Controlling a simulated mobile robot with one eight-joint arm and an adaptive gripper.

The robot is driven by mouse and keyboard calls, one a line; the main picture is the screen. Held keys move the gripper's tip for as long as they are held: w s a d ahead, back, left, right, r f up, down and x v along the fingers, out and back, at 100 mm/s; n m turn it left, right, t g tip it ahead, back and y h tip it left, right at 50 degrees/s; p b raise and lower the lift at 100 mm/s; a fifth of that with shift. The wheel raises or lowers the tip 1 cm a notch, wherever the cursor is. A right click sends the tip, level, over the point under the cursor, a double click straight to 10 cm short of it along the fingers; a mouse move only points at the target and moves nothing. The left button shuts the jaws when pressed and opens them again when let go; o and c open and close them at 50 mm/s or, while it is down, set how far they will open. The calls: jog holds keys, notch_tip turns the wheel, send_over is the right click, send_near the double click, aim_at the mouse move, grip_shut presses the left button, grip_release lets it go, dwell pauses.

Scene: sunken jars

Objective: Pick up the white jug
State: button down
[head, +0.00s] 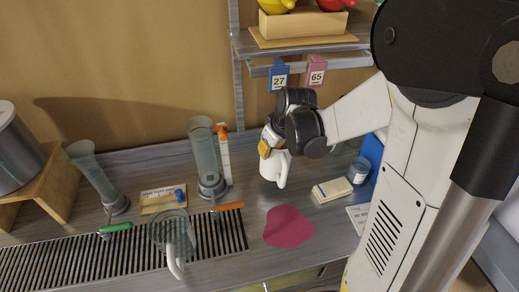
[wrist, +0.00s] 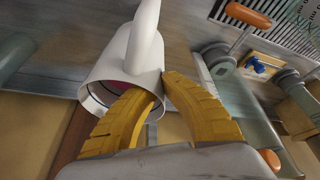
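The white jug (wrist: 130,62) has its open mouth facing my wrist camera and its handle toward the top of that view. In the head view the white jug (head: 272,168) is below my gripper, partly hidden by it, with its handle toward the front. My gripper (wrist: 163,88) has two yellow ridged fingers. One finger reaches into the jug's mouth and the other lies outside, with the jug's wall pinched between their tips. In the head view my gripper (head: 266,148) is at the jug's rim. Whether the jug's base touches the counter is unclear.
A clear jug (head: 170,235) stands on the slatted grate (head: 60,268) at left. Tall glass vessels (head: 204,160) stand behind it. A pink mat (head: 288,227) lies in front of the white jug. A pale block (head: 332,190) and a small jar (head: 359,171) are to the right.

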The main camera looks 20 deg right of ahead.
jog(key=s+d+r+p, duration=0.2)
jog(key=s+d+r, duration=0.1)
jog(key=s, duration=0.3)
jog(key=shift+d+r, duration=0.15)
jog(key=shift+r, duration=0.45)
dwell(0.8)
